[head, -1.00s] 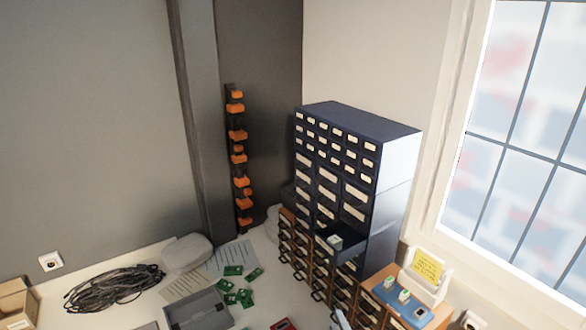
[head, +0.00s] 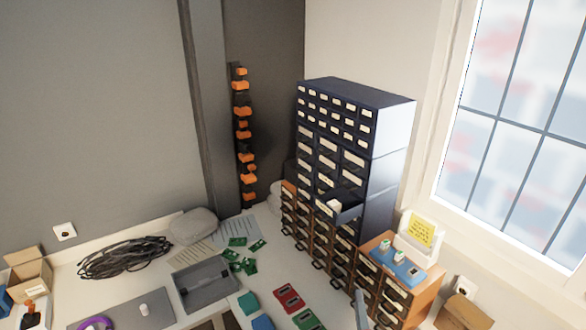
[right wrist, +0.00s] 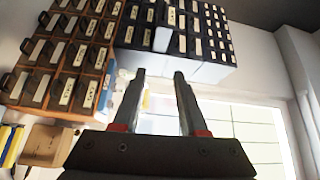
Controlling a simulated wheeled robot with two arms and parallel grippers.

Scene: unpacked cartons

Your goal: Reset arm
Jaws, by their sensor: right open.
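My right gripper (right wrist: 159,75) is open in the right wrist view, with its two fingers apart and nothing seen between them. In the head view only a small part of it (head: 361,311) shows at the bottom edge, in front of the wooden drawers. The dark blue drawer cabinet (head: 388,141) stands in the corner, with one drawer (head: 347,211) pulled out and a small pale item (head: 333,205) in it. The cabinet also shows behind the fingers in the right wrist view (right wrist: 190,68). My left gripper is not in view.
Wooden drawer units (head: 375,297) stand below and beside the cabinet. A grey tray (head: 205,286), green boards (head: 238,242), red items (head: 289,299) and a black cable coil (head: 125,257) lie on the table. An open carton (head: 30,277) is at the left. A window (head: 520,130) is at the right.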

